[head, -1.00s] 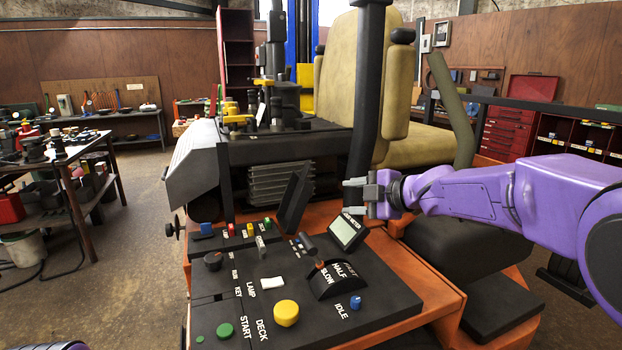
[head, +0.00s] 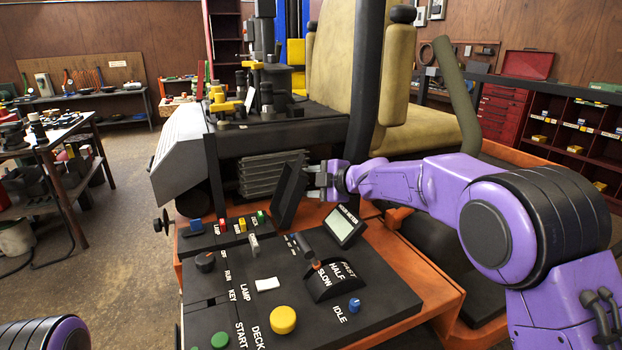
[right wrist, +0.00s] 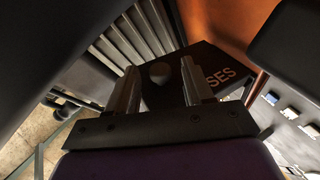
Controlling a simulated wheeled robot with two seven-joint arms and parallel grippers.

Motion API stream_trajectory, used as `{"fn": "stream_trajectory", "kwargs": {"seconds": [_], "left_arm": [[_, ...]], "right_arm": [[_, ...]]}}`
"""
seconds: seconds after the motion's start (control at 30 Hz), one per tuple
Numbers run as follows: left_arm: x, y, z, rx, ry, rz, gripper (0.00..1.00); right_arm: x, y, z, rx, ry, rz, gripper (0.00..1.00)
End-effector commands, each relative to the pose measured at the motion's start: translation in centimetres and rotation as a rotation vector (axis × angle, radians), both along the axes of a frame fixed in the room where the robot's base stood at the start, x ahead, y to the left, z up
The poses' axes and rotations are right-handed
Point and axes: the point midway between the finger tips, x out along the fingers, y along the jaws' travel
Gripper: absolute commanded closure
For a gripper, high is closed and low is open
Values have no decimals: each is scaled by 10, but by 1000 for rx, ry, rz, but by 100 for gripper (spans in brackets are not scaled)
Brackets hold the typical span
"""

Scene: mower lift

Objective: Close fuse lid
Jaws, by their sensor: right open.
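The fuse lid (head: 287,192) is a black panel standing raised and tilted at the back of the control console. Colored fuses (head: 242,224) sit in a row in front of its lower edge. My right gripper (head: 314,181) is beside the lid's upper right side, very close to it; I cannot tell whether they touch. In the right wrist view my gripper's two fingers (right wrist: 160,92) are apart with nothing held between them. Beyond them is a dark panel with the letters "SES" (right wrist: 215,76), partly hidden by the fingers. My left gripper is out of view.
The hour meter display (head: 345,226) stands just below my right gripper. The throttle lever (head: 307,247) and a yellow button (head: 282,320) are on the console (head: 220,285). Ribbed grey metal (head: 262,174) is behind the lid. The seat (head: 410,85) rises behind.

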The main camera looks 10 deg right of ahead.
Motion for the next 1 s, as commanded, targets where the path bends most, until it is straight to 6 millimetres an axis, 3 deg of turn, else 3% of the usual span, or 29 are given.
{"fn": "stream_trajectory", "kwargs": {"seconds": [0.2, 0.23, 0.37, 0.4, 1.0], "left_arm": [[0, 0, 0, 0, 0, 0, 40], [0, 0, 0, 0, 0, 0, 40], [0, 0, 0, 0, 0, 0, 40], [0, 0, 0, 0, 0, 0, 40], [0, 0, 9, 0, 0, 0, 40]], "right_arm": [[1, 1, 0, 0, 0, 1, 49], [1, 1, 0, 0, 0, 1, 55], [1, 1, 0, 0, 0, 1, 97], [1, 1, 0, 0, 0, 1, 100], [-1, 9, 8, 4, -1, 4, 100]]}}
